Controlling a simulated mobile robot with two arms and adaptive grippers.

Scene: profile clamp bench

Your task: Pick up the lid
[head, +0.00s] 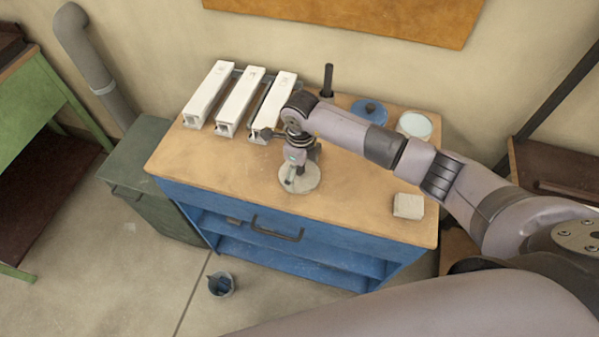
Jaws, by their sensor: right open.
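A blue round lid (370,110) with a dark knob lies near the back of the wooden bench top (205,172), behind my right arm. My right gripper (291,181) points down over a pale round disc (309,184) near the front middle of the bench, to the left and in front of the lid. The gripper is open; whether it touches the disc cannot be told. It hides part of the disc. My left gripper is out of view.
Three white profiles (240,101) lie at the back left. A dark upright post (328,80) and a pale blue-rimmed dish (414,126) stand at the back. A whitish block (408,206) sits at the front right. A small bucket (221,285) is on the floor. The bench's front left is clear.

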